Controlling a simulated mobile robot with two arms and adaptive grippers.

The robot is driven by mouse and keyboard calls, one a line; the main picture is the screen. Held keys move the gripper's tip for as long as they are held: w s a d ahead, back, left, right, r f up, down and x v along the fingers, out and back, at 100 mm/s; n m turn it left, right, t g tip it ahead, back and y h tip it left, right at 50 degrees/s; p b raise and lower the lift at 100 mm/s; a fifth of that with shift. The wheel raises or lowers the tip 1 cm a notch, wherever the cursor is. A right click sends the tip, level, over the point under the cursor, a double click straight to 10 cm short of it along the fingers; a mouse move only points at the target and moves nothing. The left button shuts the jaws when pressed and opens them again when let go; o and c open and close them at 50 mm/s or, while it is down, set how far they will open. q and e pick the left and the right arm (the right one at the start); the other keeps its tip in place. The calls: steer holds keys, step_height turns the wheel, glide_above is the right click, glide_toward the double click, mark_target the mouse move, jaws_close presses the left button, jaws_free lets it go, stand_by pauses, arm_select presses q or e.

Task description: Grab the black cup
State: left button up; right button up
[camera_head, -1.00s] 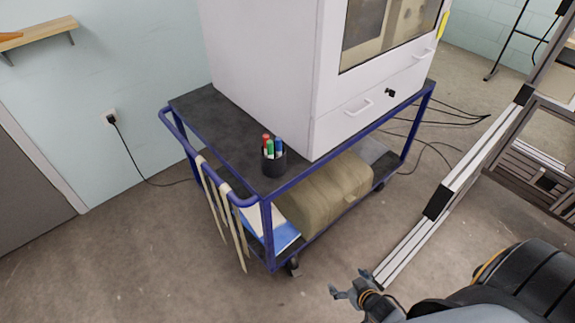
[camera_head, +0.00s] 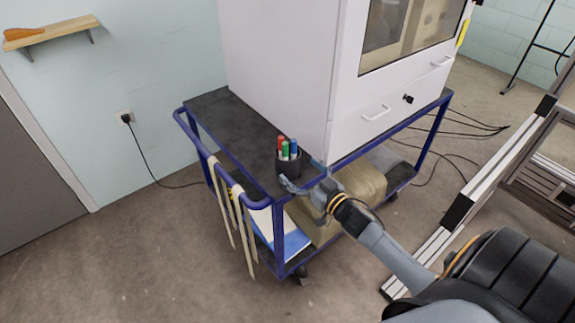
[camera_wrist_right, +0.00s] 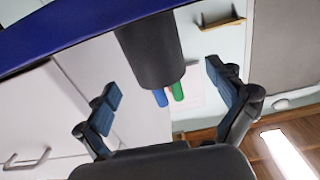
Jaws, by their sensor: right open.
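The black cup (camera_head: 289,165) stands upright near the front corner of the cart's dark top, with red, green and blue markers (camera_head: 287,148) in it. In the right wrist view the cup (camera_wrist_right: 150,50) appears upside down, between and beyond the two open fingers. My right gripper (camera_head: 303,180) is open at the cart's front corner, just in front of the cup, with a finger close to the cup's lower side. In the wrist view I see a gap between each finger and the cup. My left gripper is not in view.
The blue-framed cart (camera_head: 236,127) carries a large white cabinet (camera_head: 280,70) close behind the cup. The cart's blue rail (camera_wrist_right: 70,30) crosses near the right gripper. Straps (camera_head: 222,205) hang from the handle. An aluminium frame (camera_head: 480,190) stands at right.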

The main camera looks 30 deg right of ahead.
mark_target(287, 158)
steer(key=shift+w+f, duration=0.2)
steer(key=shift+w, duration=2.95)
steer(key=c, duration=1.2)
steer(key=shift+c, duration=0.8)
steer(key=shift+r, duration=0.1)
